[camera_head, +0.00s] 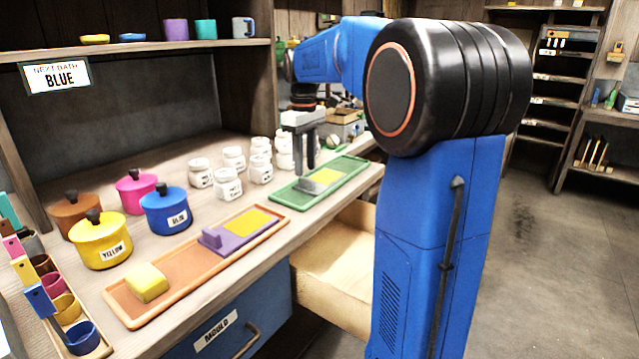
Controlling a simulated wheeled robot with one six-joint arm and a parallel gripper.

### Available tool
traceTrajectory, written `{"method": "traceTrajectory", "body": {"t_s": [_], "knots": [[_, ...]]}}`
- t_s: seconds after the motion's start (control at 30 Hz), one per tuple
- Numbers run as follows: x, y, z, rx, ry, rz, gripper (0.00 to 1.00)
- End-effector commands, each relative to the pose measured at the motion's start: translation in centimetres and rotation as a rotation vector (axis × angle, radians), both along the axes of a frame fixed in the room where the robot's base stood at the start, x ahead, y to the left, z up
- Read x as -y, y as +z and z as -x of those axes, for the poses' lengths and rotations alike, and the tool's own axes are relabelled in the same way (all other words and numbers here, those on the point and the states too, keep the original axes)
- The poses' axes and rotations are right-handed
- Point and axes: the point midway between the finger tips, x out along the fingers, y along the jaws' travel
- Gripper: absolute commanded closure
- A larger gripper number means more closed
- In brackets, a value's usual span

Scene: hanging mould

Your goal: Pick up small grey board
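The small grey board (311,187) lies on the green tray (284,193), beside and partly against a yellow piece (327,176). It looks flat and light grey. My gripper (305,172) points down above the tray, with its two dark fingers apart and nothing visible between them. The fingertips are just above or beside the grey board's far left side. I cannot tell whether they touch it.
An orange tray (168,272) holds a yellow block (147,283), a purple tool (222,236) and a yellow sheet (252,219). White jars (229,184) stand behind the green tray. Coloured pots (100,240) stand at left. An open drawer (340,262) juts out below the counter.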

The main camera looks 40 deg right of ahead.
Motion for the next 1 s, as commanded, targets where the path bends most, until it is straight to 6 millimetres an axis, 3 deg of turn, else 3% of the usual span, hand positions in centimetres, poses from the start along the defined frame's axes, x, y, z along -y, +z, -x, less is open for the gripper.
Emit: {"method": "traceTrajectory", "body": {"t_s": [0.4, 0.73, 0.9, 1.0], "knots": [[0.3, -4.6, -0.2, -0.002, 0.000, 0.000, 0.66], [0.3, -5.2, -0.2, 0.000, 0.000, 0.000, 0.66], [0.3, -5.2, -0.2, 0.000, 0.000, 0.000, 1.00], [0.3, -5.2, -0.2, 0.000, 0.000, 0.000, 1.00]]}}
